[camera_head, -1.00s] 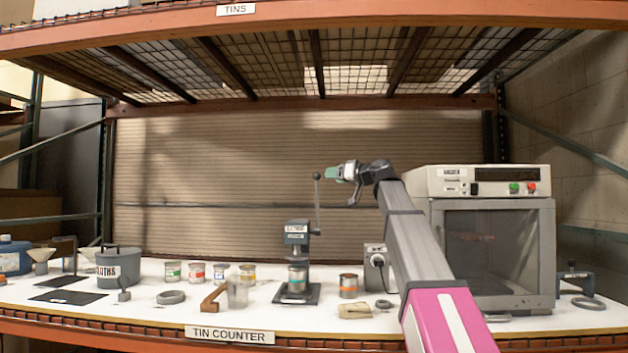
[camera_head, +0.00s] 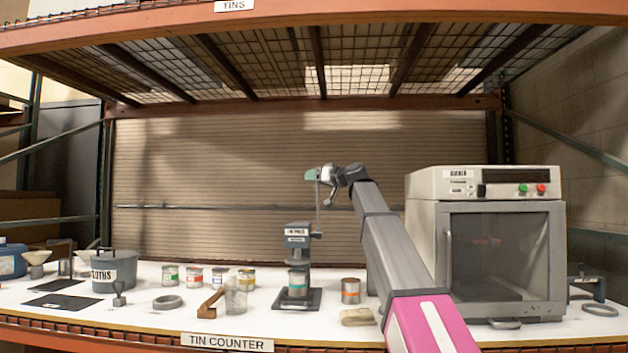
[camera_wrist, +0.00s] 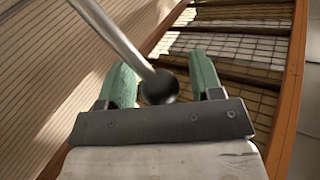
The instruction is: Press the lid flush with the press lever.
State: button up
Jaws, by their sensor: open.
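The lid press (camera_head: 297,240) stands on the counter, with its thin lever rising upright at its right side. A tin (camera_head: 298,283) sits on the press base under the press head. Whether its lid is flush is too small to tell. My gripper (camera_head: 313,174) is at the top of the lever. In the wrist view the lever's dark ball knob (camera_wrist: 160,87) lies between the two green fingers of my gripper (camera_wrist: 162,88), which are open. I cannot tell whether a finger touches the knob. In the head view the knob is hidden by my gripper.
Another tin with an orange band (camera_head: 350,290) stands right of the press, with a folded cloth (camera_head: 357,317) in front. A large oven-like machine (camera_head: 500,240) stands at the right. Several small tins, a clear beaker (camera_head: 236,297) and a CLOTHS pot (camera_head: 114,270) are left.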

jog(key=shift+w+a, duration=0.3)
jog(key=shift+a, duration=0.05)
grip_shut()
jog(key=s+f+n+y, duration=0.3)
jog(key=s+f+n, duration=0.2)
jog(key=s+f, duration=0.7)
jog(key=shift+s+a+n+t, duration=0.3)
jog(key=shift+s+n, duration=0.1)
jog(key=shift+s, duration=1.35)
grip_release()
jog(key=shift+r, duration=0.1)
